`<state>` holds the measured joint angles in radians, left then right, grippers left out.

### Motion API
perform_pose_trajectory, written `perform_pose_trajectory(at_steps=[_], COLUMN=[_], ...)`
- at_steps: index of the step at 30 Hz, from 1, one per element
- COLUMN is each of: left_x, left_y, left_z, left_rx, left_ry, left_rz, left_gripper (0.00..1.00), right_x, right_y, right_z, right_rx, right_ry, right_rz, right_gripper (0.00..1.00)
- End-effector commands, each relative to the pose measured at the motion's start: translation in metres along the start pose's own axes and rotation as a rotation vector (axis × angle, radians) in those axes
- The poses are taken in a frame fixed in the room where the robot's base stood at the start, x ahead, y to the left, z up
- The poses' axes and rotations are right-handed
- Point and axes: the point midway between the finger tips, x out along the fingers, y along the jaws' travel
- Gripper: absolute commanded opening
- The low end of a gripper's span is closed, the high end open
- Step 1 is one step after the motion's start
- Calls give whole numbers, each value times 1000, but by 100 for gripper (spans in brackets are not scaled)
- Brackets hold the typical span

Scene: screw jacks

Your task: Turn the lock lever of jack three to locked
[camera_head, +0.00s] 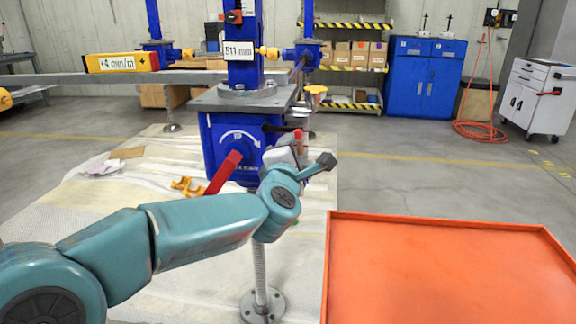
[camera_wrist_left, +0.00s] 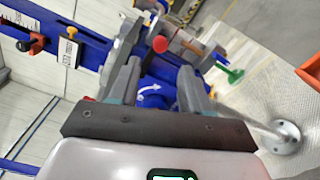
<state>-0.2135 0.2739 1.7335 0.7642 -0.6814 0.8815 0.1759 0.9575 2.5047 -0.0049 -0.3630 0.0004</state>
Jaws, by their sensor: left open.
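A blue screw jack (camera_head: 228,130) stands in the middle of the head view, with a curved white arrow on its front face. A red lever (camera_head: 225,172) slants down and left from that face. A smaller dark lever with a red end (camera_head: 297,135) sticks out at its right side; a round red knob (camera_wrist_left: 160,44) shows in the wrist view. I cannot read a jack number. My left gripper (camera_head: 308,160) is open and empty at the jack's lower right; in the wrist view its fingers (camera_wrist_left: 160,72) point toward the blue housing with the white arrow. My right gripper is not in view.
A yellow level reading +4 mm/m (camera_head: 122,63) sits on a long grey beam (camera_head: 60,78). A 511 mm tag (camera_head: 238,48) hangs on the jack. An orange tray (camera_head: 440,218) fills the lower right. Yellow parts (camera_head: 186,186) lie on the pale floor sheet. A blue cabinet (camera_head: 424,78) stands behind.

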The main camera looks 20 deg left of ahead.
Motion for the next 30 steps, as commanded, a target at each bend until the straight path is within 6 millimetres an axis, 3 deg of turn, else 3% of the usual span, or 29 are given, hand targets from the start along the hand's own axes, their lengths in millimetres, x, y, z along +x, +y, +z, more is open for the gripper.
perform_pose_trajectory(at_steps=[3, 9, 30], left_x=[-25, -46, -49], left_y=[0, 0, 0], left_z=[0, 0, 0], left_rx=[-1, -1, -1], left_ry=[-1, 0, 1], left_rz=[-1, -1, -1], left_gripper=[48, 48, 48], right_x=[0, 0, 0], right_y=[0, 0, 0], right_z=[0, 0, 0], right_rx=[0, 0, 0], right_ry=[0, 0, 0], right_rz=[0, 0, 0], right_gripper=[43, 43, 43])
